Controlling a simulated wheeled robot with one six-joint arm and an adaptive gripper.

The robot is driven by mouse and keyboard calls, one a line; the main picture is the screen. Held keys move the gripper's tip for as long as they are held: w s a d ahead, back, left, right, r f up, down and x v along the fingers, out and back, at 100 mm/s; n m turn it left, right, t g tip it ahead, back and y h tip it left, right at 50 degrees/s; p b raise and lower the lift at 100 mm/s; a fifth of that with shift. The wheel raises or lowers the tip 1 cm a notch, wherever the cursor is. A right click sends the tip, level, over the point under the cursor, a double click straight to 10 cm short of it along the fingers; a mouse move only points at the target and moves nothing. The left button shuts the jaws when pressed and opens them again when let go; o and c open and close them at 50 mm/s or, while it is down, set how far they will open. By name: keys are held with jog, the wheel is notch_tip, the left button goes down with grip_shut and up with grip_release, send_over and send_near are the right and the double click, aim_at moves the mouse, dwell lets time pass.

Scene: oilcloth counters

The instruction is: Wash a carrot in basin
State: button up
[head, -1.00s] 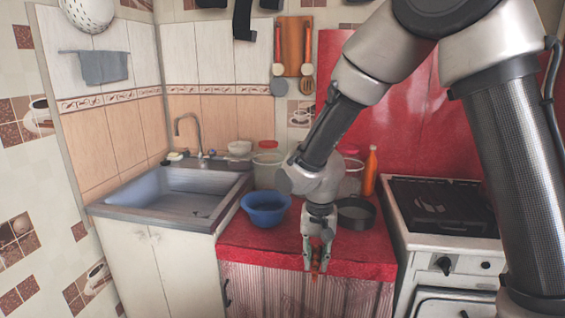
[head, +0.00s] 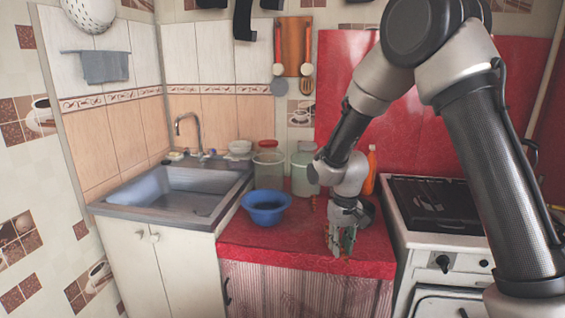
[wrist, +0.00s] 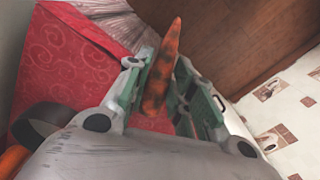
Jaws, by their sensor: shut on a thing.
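My gripper (head: 341,250) is low over the front part of the red-covered counter, to the right of the blue basin (head: 266,217). In the wrist view it is shut on an orange carrot with dark dirty patches (wrist: 161,75), held between the green-sided fingers. The carrot's tip points up in that picture and sticks out past the fingers. In the head view the carrot is mostly hidden by the fingers. The blue basin stands upright on the counter near the sink; its contents are too dark to tell.
A metal sink (head: 180,200) with a tap (head: 188,130) is at the left. Clear jars (head: 268,165) and an orange bottle (head: 371,165) stand at the back of the counter. A stove (head: 440,205) is at the right. Bare red counter (head: 285,246) lies between basin and gripper.

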jog(key=w+d+f+m, duration=0.1)
jog(key=d+f+m, duration=0.1)
jog(key=d, duration=1)
jog(key=shift+w+d+f+m, duration=0.3)
jog(key=shift+d+f+m, duration=0.1)
jog(key=shift+f, duration=0.35)
